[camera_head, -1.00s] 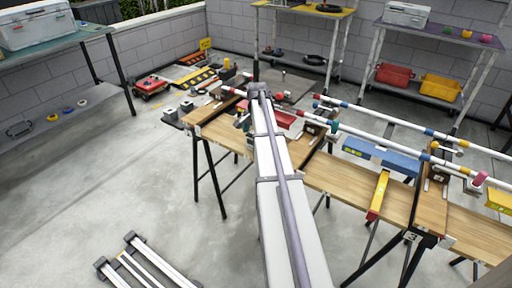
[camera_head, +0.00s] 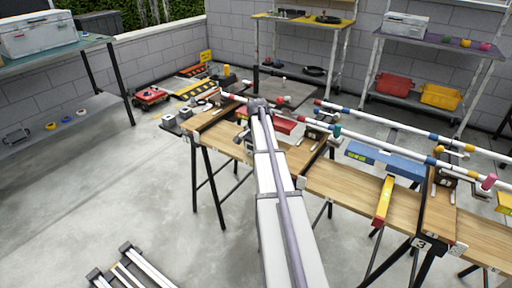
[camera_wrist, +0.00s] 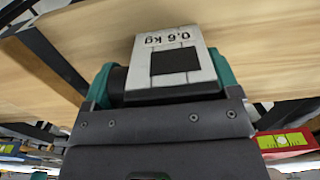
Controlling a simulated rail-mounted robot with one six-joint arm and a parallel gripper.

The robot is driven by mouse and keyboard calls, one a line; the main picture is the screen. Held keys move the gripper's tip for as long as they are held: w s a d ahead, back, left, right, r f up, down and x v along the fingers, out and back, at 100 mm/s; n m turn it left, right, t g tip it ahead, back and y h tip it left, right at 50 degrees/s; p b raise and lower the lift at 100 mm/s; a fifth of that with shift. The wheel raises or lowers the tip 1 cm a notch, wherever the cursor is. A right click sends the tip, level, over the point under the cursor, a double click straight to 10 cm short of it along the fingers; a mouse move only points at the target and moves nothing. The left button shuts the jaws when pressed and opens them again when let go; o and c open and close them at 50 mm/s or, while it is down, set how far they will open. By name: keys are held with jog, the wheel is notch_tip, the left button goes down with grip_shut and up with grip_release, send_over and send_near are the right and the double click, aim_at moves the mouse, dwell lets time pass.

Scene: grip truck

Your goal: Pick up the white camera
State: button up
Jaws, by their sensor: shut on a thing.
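The white camera (camera_wrist: 190,45) shows large in the wrist view, with a white body, a dark square panel and the marking "0.6 kg". A short dark cylinder (camera_wrist: 117,80) is at its left side. My gripper (camera_wrist: 162,75) has teal finger pads on either side of it and is shut on it. Wood boards show behind the camera in the wrist view; its height above them is not clear. In the head view my arm reaches out over the workbench (camera_head: 340,182), and the gripper's fingers and the camera cannot be made out there.
White pipes with coloured bands (camera_head: 385,152) run along the bench. A blue beam (camera_head: 385,160) and a yellow-and-red level (camera_head: 383,200) lie at its right. Pale rails (camera_head: 135,272) lie on the floor, front left.

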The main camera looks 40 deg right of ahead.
jog(key=shift+c, duration=0.8)
jog(key=shift+r, duration=0.1)
notch_tip(320, 180, up, 17)
jog(key=p, duration=1.7)
jog(key=shift+r+p, duration=0.15)
jog(key=shift+p, duration=0.15)
